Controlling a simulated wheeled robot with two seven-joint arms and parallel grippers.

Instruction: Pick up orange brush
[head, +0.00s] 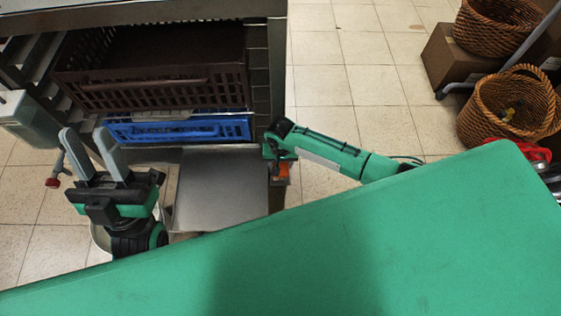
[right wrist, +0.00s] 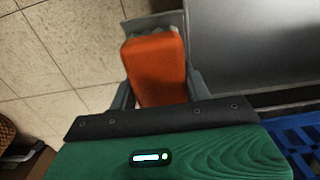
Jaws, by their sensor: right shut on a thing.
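The orange brush (right wrist: 155,68) shows in the right wrist view as an orange block between the two fingers of my right gripper (right wrist: 158,85). My right gripper is shut on it. In the head view only a small part of the orange brush (head: 283,171) shows below my right gripper (head: 278,165), at the right edge of a grey flat surface. The brush's lower part is hidden. My left gripper (head: 91,150) is at the left in the head view, fingers pointing up and apart, open and empty.
A brown crate (head: 150,85) and a blue crate (head: 230,128) sit on the rack behind the grey surface (head: 215,195). Wicker baskets (head: 510,100) and a cardboard box (head: 455,62) stand at the right. The tiled floor (head: 350,85) between is clear.

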